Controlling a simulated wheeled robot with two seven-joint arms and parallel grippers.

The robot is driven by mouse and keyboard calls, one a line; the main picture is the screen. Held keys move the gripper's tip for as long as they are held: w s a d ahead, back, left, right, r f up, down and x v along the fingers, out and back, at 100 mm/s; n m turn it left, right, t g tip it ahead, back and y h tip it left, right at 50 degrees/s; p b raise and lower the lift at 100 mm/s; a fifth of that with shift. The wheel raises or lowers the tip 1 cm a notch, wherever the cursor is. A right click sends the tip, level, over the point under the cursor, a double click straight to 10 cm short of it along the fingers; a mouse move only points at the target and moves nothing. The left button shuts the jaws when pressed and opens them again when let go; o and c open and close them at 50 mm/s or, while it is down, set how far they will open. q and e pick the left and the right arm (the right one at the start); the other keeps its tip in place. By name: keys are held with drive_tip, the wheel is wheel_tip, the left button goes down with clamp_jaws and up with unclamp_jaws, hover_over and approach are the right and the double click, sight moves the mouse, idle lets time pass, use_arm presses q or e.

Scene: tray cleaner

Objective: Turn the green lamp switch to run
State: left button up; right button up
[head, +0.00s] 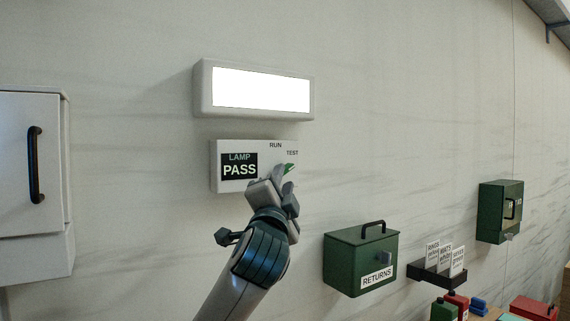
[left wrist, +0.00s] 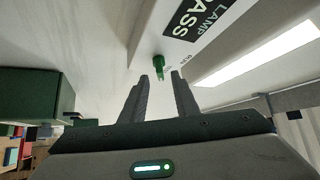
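The white lamp switch box (head: 214,165) is on the wall, with a black display reading LAMP PASS and printed marks RUN and TEST at its upper right. The green lamp switch (head: 289,168) shows just beside my fingers, partly hidden by them, and points toward the upper right, near TEST. My left gripper (head: 276,177) is in front of the box at the switch. In the left wrist view the green switch (left wrist: 158,68) lies just beyond the gap between my two parted fingertips (left wrist: 161,76). Contact cannot be told. My right gripper is not in view.
A lit white lamp panel (head: 260,90) is above the box. A white cabinet (head: 30,180) with a black handle is at left. A green RETURNS box (head: 345,262), a card rack (head: 425,275) and another green box (head: 490,212) are at right.

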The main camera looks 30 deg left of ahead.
sight(286, 173)
use_arm(q)
drive_tip(key=shift+p+x, duration=0.75)
drive_tip(key=shift+x, duration=1.35)
clamp_jaws()
drive_tip(key=shift+f, duration=0.1)
